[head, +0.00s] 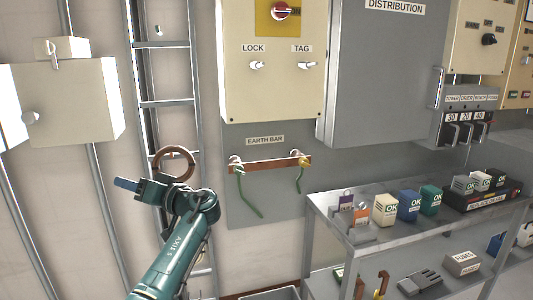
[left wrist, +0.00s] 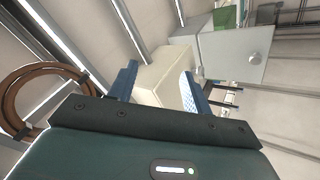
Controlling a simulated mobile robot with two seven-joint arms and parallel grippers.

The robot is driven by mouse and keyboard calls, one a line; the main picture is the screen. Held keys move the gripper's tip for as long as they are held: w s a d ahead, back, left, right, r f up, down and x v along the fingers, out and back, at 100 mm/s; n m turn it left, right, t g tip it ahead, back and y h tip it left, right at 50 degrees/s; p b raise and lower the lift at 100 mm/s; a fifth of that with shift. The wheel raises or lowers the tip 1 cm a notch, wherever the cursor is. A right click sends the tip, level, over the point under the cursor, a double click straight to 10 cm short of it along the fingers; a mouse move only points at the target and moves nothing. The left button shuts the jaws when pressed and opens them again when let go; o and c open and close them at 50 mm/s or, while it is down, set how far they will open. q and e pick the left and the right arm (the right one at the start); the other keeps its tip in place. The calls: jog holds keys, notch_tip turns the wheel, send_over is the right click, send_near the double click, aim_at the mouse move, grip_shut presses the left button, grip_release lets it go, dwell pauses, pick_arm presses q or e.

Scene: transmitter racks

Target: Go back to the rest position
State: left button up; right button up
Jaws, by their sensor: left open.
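My left gripper (head: 127,184) is raised in front of the wall ladder at the left of the head view, with its blue fingers pointing left. In the left wrist view its two blue fingers (left wrist: 162,93) are apart with nothing gripped between them. A beige wall box (left wrist: 165,75) shows beyond the fingers. A brown ring (head: 176,163) shows just behind the left wrist in the head view, and coiled brown rings (left wrist: 38,95) show at the left of the wrist view. I cannot tell whether the ring touches the arm. My right gripper is not in view.
A beige box (head: 85,100) with an open door juts from the wall at left. The lock and tag panel (head: 270,85) and the earth bar (head: 270,165) with green cables are ahead. A grey shelf (head: 400,231) with several small blocks stands at right.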

pick_arm(q)
jog(key=s+d+f+m+t+h+p, duration=0.1)
jog(key=s+d+f+m+h+p, duration=0.2)
jog(key=f, duration=0.5)
jog(key=s+d+f+m+t+h+p, duration=0.1)
jog(key=s+f+m+h, duration=0.3)
jog(key=f, duration=0.4)
jog(key=s+d+f+m+t+h+p, duration=0.2)
jog(key=s+f+h, duration=0.25)
jog(key=f, duration=0.45)
jog(key=s+d+f+m+h+p, duration=0.1)
jog(key=s+d+h+p, duration=0.15)
jog(key=s, duration=0.35)
jog(key=s+d+f+m+h+p, duration=0.1)
jog(key=s+d+f+h, duration=0.1)
jog(key=s+d+h, duration=0.3)
jog(key=s+d+r+h+p, duration=0.2)
jog(key=s+r, duration=0.4)
jog(key=s, duration=0.6)
jog(key=shift+s+d+n+p, duration=0.15)
jog(key=shift+d+n+p, duration=0.2)
jog(key=shift+n, duration=0.05)
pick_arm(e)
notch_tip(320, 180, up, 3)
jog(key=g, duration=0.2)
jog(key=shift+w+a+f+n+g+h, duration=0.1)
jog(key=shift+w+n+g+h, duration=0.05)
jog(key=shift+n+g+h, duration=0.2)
